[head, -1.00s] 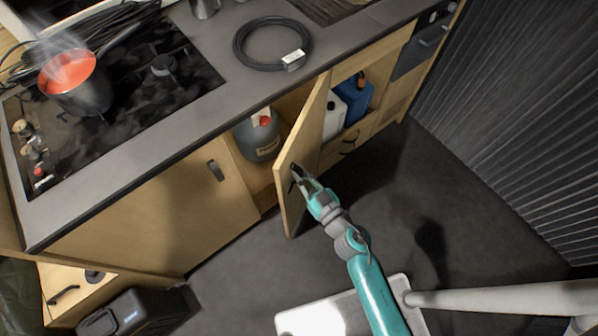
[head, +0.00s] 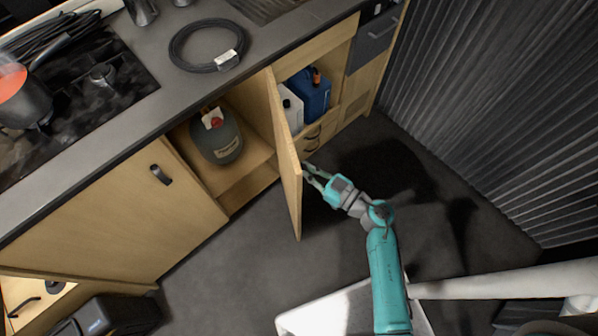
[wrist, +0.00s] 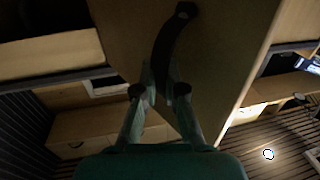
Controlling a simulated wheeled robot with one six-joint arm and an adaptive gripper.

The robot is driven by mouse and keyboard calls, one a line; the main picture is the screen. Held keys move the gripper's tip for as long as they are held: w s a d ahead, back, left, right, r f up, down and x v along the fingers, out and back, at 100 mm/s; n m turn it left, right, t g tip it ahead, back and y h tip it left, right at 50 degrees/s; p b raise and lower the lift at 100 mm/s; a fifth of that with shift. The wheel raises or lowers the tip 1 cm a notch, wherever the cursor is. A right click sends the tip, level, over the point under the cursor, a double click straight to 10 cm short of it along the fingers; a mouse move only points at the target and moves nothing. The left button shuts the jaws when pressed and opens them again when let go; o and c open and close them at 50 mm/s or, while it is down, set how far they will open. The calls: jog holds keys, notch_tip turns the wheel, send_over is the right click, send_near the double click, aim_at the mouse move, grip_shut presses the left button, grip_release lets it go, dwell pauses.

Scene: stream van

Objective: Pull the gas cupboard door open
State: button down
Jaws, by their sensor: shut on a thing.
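The gas cupboard door (head: 287,160) stands wide open, swung out from the counter front. Its dark curved handle (wrist: 174,38) shows in the wrist view, running down between my fingers. My gripper (head: 306,172) is at the door's outer face in the head view, and it also shows in the wrist view (wrist: 160,88), shut on the handle. In the head view the door edge hides the handle. Inside the open cupboard a grey gas bottle (head: 219,143) with a red cap stands upright.
The compartment right of the door holds a white canister (head: 291,108) and a blue canister (head: 312,95). A coiled hose (head: 190,48) lies on the worktop. A closed cupboard door (head: 115,215) is at left, with a black case (head: 110,315) below. Dark floor (head: 240,255) before the cupboard is clear.

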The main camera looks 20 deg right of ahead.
jog(key=w+d+n+g+y, duration=0.3)
jog(key=d+y, duration=0.1)
jog(key=d, duration=0.8)
jog(key=shift+d+n+g, duration=0.3)
jog(key=c, duration=1.5)
grip_release()
jog(key=shift+c, duration=0.2)
jog(key=v, duration=1.2)
jog(key=shift+s, duration=0.1)
